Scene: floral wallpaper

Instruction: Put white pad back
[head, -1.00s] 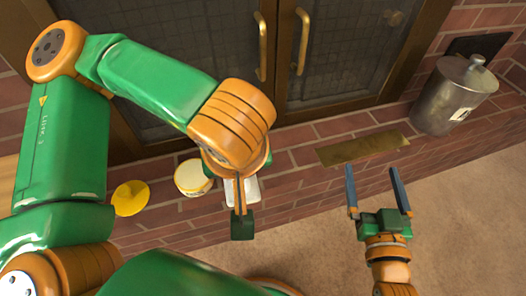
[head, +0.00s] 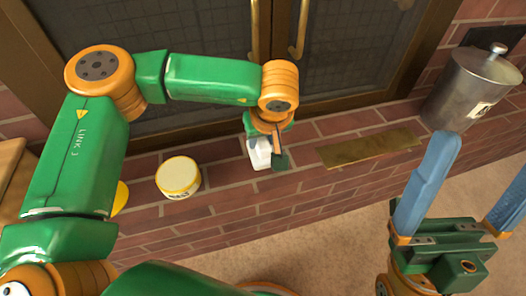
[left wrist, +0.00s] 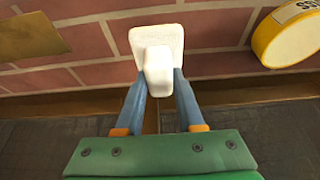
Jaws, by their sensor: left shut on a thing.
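The white pad (head: 259,153) is a small white piece with a flat, rounded plate and a raised block on it. My left gripper (head: 266,133) is shut on it, above or at the brick ledge. In the left wrist view the two blue fingers of the left gripper (left wrist: 160,78) press on the raised block of the white pad (left wrist: 157,40), and the plate lies beyond the fingertips. I cannot tell whether the pad touches the bricks. My right gripper (head: 483,158) is open and empty at the lower right, over the floor.
A round yellow-and-white tub (head: 178,177) stands on the brick ledge (head: 220,200) left of the pad. A yellow disc (head: 121,198) is partly hidden behind my left arm. A brass plate (head: 368,149) lies to the right, then a lidded metal canister (head: 472,88). Cabinet doors (head: 215,40) stand behind.

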